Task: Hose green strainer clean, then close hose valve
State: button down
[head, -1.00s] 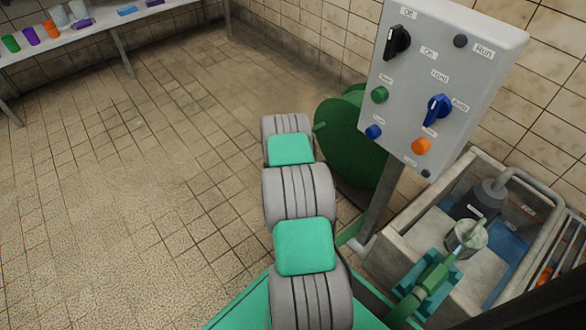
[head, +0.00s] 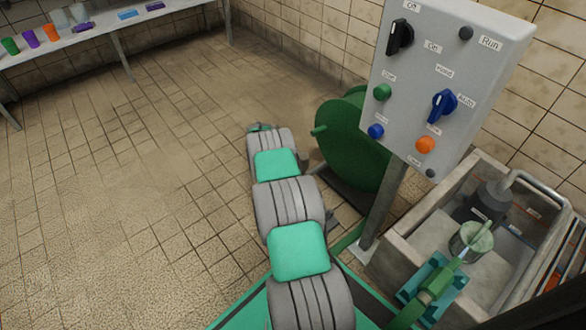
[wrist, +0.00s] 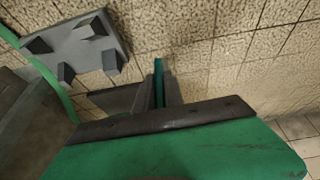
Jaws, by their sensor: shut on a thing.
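The green strainer (head: 472,240), a pale green round basket, sits in the basin at the right of the head view. A green hose nozzle (head: 437,284) rests in a teal bracket and points at it, with a pale streak at its tip. I cannot tell how clean the strainer is. A green reel-like disc (head: 352,143) with a side handle stands behind the panel post; I cannot make out the hose valve. In the wrist view my gripper (wrist: 157,82) shows as narrow dark and teal jaws, closed together; what they hold is unclear. The head view barely shows my arm's end.
A grey control panel (head: 450,70) with knobs and buttons stands on a post before the basin (head: 404,258). A shelf (head: 105,40) with coloured cups is at the far left. The tiled floor left of my arm is open. A grey plate with dark pegs (wrist: 78,47) shows in the wrist view.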

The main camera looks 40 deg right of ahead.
jog(key=shift+f, duration=0.15)
jog(key=c, duration=1.5)
grip_release()
jog(key=p+v, duration=0.3)
jog(key=v, duration=0.5)
jog(key=shift+p, duration=0.4)
